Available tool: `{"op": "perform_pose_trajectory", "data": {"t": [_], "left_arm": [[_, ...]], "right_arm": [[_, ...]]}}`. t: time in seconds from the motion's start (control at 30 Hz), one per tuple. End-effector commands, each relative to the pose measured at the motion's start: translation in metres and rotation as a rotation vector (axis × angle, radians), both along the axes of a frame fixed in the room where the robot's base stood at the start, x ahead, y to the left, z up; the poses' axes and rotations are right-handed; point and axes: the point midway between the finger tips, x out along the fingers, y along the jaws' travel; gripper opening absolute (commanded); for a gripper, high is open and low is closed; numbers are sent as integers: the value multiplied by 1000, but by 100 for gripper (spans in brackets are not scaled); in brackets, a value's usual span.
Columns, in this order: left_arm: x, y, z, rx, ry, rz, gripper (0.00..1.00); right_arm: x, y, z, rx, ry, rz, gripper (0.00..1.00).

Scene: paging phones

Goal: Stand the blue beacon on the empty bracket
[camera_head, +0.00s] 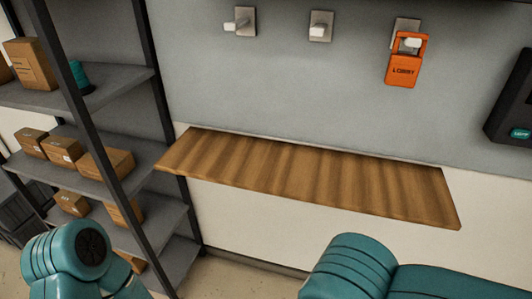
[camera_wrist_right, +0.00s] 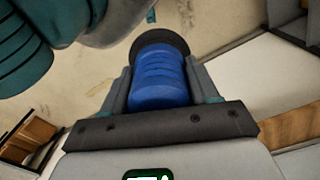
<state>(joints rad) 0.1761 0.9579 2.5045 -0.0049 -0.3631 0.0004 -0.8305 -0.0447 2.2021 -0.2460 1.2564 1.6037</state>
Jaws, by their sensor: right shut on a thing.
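The blue beacon (camera_wrist_right: 158,78) is a ribbed blue cylinder with a dark round end, seen in the right wrist view. My right gripper (camera_wrist_right: 158,70) is shut on it, with one finger along each side. The beacon is not visible in the head view. On the wall in the head view are a left peg bracket (camera_head: 240,22) and a middle peg bracket (camera_head: 320,27), both bare. A right peg bracket (camera_head: 406,27) carries an orange tag (camera_head: 402,70) reading LOBBY. My left gripper is out of view; only its arm shows at the lower left.
A bare wooden shelf (camera_head: 310,180) juts from the wall below the brackets. A dark rack (camera_head: 115,90) with several cardboard boxes and a teal item (camera_head: 80,76) stands at left. A dark wall unit (camera_head: 512,105) is at the right edge.

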Motion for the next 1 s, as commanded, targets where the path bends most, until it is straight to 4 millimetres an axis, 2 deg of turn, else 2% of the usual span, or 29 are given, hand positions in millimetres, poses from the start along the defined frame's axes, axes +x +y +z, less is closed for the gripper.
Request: {"op": "perform_pose_trajectory", "data": {"t": [0.13, 0.33, 0.47, 0.63, 0.8, 0.9, 1.0], "left_arm": [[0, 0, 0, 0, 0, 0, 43], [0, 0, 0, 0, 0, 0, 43], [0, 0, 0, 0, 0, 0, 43], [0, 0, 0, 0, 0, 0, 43], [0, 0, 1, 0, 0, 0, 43], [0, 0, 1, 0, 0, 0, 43], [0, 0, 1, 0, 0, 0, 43]], "right_arm": [[3, -3, 0, 1, 0, -15, 2], [28, -28, -28, -2, 5, -162, 2], [52, -43, -46, -2, 6, -249, 2], [94, -71, -80, -3, 8, -276, 2], [151, -111, -129, 0, 8, -92, 2], [178, -124, -145, 0, 1, 77, 2], [199, -126, -148, 0, -2, 253, 2]]}}
